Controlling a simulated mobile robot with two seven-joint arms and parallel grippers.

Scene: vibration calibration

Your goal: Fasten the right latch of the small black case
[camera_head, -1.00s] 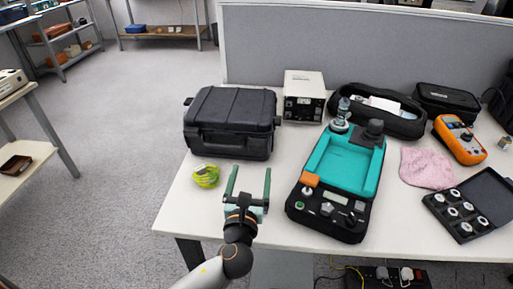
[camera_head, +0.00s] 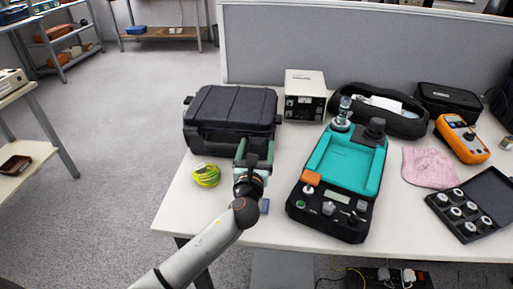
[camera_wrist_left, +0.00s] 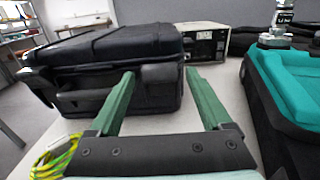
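The black case (camera_head: 232,107) sits with its lid down at the back left of the table. Its front and carry handle (camera_wrist_left: 85,98) show in the left wrist view. A dark latch-like block (camera_wrist_left: 158,84) on the right of its front appears between my fingertips in that view. My left gripper (camera_head: 255,142) is at the right part of the case's front. Its green fingers (camera_wrist_left: 160,75) are apart with nothing held between them. I cannot tell whether they touch the case, or whether the latch is fastened. My right gripper is not in view.
A yellow-green cable coil (camera_head: 206,175) lies left of my gripper. A teal-and-black device (camera_head: 345,165) stands to the right. A beige instrument box (camera_head: 305,95) is behind, right of the case. A small blue item (camera_head: 264,206) lies near the front edge.

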